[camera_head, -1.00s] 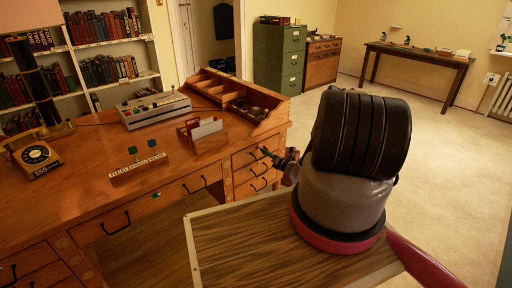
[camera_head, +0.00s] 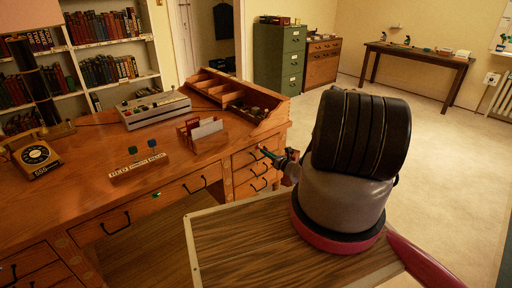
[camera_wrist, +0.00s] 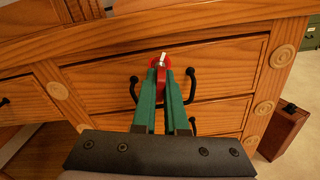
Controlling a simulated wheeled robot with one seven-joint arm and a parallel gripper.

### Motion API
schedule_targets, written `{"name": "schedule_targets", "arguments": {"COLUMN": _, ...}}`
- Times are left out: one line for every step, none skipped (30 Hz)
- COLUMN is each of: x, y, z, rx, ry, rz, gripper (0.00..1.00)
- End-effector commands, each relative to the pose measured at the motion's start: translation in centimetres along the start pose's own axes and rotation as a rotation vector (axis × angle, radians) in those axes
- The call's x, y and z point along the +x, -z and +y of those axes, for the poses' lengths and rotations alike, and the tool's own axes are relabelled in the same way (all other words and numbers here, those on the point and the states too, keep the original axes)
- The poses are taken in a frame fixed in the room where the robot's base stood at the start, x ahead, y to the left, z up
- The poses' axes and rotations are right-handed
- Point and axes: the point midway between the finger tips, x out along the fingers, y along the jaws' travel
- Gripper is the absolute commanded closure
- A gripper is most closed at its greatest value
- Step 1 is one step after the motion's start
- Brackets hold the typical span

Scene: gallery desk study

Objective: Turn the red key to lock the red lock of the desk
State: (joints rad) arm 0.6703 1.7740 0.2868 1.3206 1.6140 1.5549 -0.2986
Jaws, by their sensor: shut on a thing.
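The red lock (camera_wrist: 154,60) is a red disc on the upper drawer front of the desk (camera_wrist: 90,82) in the wrist view. The red key (camera_wrist: 162,80) is held between the green fingers of my gripper (camera_wrist: 164,78). Its pale tip lies over the red disc; how deep it sits in the lock is hard to tell. In the head view my gripper (camera_head: 268,154) is at the right drawer column of the desk (camera_head: 100,190), partly hidden by my arm. The key and the red lock are too small to make out clearly there.
A key stand (camera_head: 138,168) on the desk holds a green and a blue key. A black drawer handle (camera_wrist: 191,88) lies close behind my fingers. A card holder (camera_head: 203,132), a grey device (camera_head: 152,108) and a telephone (camera_head: 36,156) stand on the desk. Open floor lies right.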

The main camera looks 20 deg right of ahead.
Motion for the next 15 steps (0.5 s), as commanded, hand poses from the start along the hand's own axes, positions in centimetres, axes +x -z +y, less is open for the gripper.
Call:
{"name": "schedule_targets", "arguments": {"x": 0.05, "y": -0.18, "z": -0.13, "rx": -0.007, "ry": 0.002, "rz": -0.004, "gripper": 1.00}}
{"name": "schedule_targets", "arguments": {"x": 0.05, "y": -0.18, "z": -0.13, "rx": -0.020, "ry": 0.002, "rz": -0.004, "gripper": 1.00}}
{"name": "schedule_targets", "arguments": {"x": 0.04, "y": -0.18, "z": -0.14, "rx": -0.053, "ry": 0.002, "rz": -0.004, "gripper": 1.00}}
{"name": "schedule_targets", "arguments": {"x": 0.04, "y": -0.18, "z": -0.13, "rx": -0.085, "ry": 0.002, "rz": -0.004, "gripper": 1.00}}
{"name": "schedule_targets", "arguments": {"x": 0.04, "y": -0.18, "z": -0.13, "rx": -0.119, "ry": 0.002, "rz": -0.003, "gripper": 1.00}}
{"name": "schedule_targets", "arguments": {"x": 0.04, "y": -0.17, "z": -0.13, "rx": -0.163, "ry": 0.002, "rz": -0.003, "gripper": 1.00}}
{"name": "schedule_targets", "arguments": {"x": 0.04, "y": -0.17, "z": -0.13, "rx": -0.193, "ry": 0.002, "rz": -0.003, "gripper": 1.00}}
{"name": "schedule_targets", "arguments": {"x": 0.05, "y": -0.17, "z": -0.12, "rx": -0.217, "ry": 0.002, "rz": -0.003, "gripper": 1.00}}
{"name": "schedule_targets", "arguments": {"x": 0.05, "y": -0.17, "z": -0.11, "rx": -0.242, "ry": 0.002, "rz": -0.003, "gripper": 1.00}}
{"name": "schedule_targets", "arguments": {"x": 0.05, "y": -0.16, "z": -0.11, "rx": -0.255, "ry": 0.002, "rz": -0.003, "gripper": 1.00}}
{"name": "schedule_targets", "arguments": {"x": 0.05, "y": -0.16, "z": -0.11, "rx": -0.261, "ry": 0.002, "rz": -0.003, "gripper": 1.00}}
{"name": "schedule_targets", "arguments": {"x": 0.05, "y": -0.16, "z": -0.11, "rx": -0.264, "ry": 0.002, "rz": -0.003, "gripper": 1.00}}
{"name": "schedule_targets", "arguments": {"x": 0.05, "y": -0.16, "z": -0.10, "rx": -0.264, "ry": 0.002, "rz": -0.003, "gripper": 1.00}}
{"name": "schedule_targets", "arguments": {"x": 0.05, "y": -0.16, "z": -0.11, "rx": -0.263, "ry": 0.002, "rz": -0.003, "gripper": 1.00}}
{"name": "schedule_targets", "arguments": {"x": 0.05, "y": -0.16, "z": -0.11, "rx": -0.263, "ry": 0.002, "rz": -0.003, "gripper": 1.00}}
